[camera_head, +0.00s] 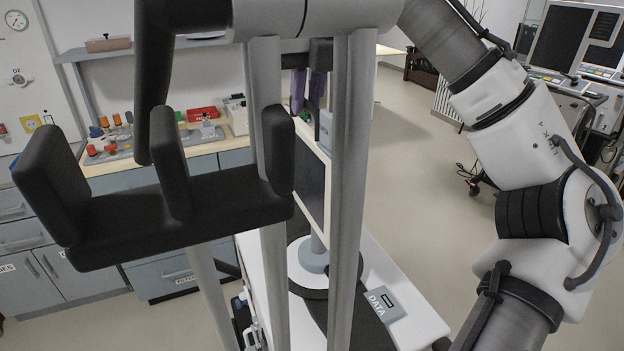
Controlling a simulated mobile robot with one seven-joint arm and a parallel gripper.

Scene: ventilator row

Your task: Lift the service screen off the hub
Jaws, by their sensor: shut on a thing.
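The service screen (311,185) has a dark face in a pale frame. It stands roughly upright behind the grey posts, which hide parts of it. Its short stem reaches down to the round grey hub (312,258) on the white cart; I see no clear gap there. My gripper (308,100) is above the screen, between the posts, partly hidden. Its purplish fingers point down at the screen's top and are shut on it. The exact contact is too small to make out.
The white cart (402,290) carries a grey box marked DATA (384,303). A counter (210,143) with coloured parts and a red box (202,114) stands behind left. Monitor carts (570,45) stand far right. Floor right of the cart is clear.

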